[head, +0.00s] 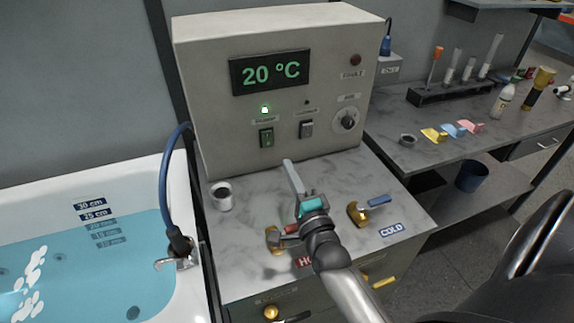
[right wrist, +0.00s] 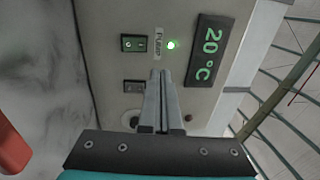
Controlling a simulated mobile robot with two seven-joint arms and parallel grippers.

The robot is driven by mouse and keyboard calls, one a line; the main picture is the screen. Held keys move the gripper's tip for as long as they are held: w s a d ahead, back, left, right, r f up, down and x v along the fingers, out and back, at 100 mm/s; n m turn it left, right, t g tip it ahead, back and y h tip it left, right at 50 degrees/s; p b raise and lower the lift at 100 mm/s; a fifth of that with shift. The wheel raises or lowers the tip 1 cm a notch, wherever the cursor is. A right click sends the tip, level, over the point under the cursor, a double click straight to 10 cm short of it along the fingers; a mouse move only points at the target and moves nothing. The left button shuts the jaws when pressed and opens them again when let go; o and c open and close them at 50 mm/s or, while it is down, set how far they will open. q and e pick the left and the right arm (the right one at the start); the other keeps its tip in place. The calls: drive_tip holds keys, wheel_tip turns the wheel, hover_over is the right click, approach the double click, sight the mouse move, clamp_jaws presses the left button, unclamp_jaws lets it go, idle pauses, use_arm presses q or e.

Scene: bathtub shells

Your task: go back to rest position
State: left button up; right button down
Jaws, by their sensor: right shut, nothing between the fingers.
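My right gripper (head: 289,168) reaches in from the bottom over the marble counter. Its fingers are together and hold nothing, pointing toward the front of the control box (head: 215,95). In the right wrist view its shut fingers (right wrist: 162,78) appear in front of the panel, between the switches and the display. The box display (head: 270,72) reads 20 °C. A small green light (head: 265,109) is lit above the green switch (head: 266,137). A second switch (head: 306,129) sits to its right. Whether the fingertips touch the panel cannot be told. My left gripper is not in view.
A red-handled hot valve (head: 274,240) and blue-handled cold valve (head: 360,213) flank my right wrist. A small cup (head: 222,196) stands at the counter's left. A water-filled bathtub (head: 130,180) lies left, with a hose (head: 165,190) at its edge. A side bench (head: 400,155) is right.

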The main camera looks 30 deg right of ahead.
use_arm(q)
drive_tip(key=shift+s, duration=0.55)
